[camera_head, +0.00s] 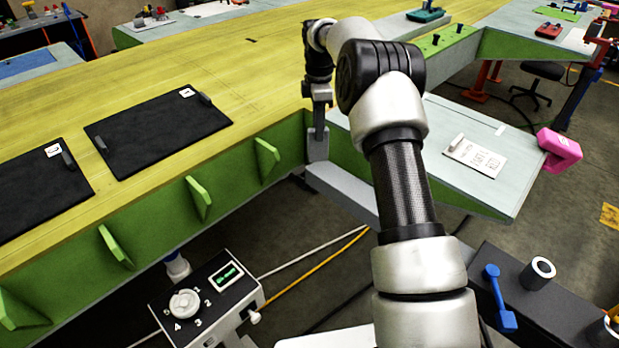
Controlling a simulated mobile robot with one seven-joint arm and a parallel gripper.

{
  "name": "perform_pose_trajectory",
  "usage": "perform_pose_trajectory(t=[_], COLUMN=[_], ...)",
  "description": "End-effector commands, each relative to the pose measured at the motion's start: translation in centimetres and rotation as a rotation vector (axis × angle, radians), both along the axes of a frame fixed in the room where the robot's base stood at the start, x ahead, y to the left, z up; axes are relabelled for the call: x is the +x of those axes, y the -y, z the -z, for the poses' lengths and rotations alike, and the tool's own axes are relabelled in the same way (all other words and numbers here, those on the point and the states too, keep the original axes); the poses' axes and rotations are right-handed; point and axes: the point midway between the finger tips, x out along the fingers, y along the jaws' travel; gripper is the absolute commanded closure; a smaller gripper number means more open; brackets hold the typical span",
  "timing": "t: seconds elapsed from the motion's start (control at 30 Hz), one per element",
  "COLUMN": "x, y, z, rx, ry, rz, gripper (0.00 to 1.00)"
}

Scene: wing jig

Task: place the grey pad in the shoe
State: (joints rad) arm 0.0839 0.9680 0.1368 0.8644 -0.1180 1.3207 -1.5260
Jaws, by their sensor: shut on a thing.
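My gripper (320,100) is near the top centre, pointing down at the edge of the yellow-topped wing jig (250,60). Its narrow grey fingers are shut. A small light-grey block (318,146), which looks like the grey pad, is at their lower end, against the jig's green side. The fingers' contact with it is too small to see clearly. I cannot pick out the shoe with certainty; it may be hidden at the jig corner behind the pad or my arm.
Black mats (160,132) lie on the jig at left. Green ribs (198,198) jut from its side. A grey beam (342,196) runs below the gripper. A pale table (480,185) with a pink clamp (558,150) stands right. A control box (205,300) and cables are below.

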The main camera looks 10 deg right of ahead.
Motion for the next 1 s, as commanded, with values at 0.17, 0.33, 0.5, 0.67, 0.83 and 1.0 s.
perform_pose_trajectory(t=[0.17,0.33,0.5,0.67,0.83,1.0], x=[2.8,3.6,3.7,3.8,3.8,3.7], y=[-1.0,-1.7,-1.8,-1.8,-1.8,-1.8], z=[0.7,0.9,3.2,5.4,6.6,9.3], rx=[0.002,0.002,0.005,0.002,0.002,0.003], ry=[0.0,0.002,0.0,0.002,0.002,0.001], rz=[-0.395,-0.603,-0.653,-0.652,-0.651,-0.65], gripper=[1.0,1.0,1.0,1.0,1.0,1.0])
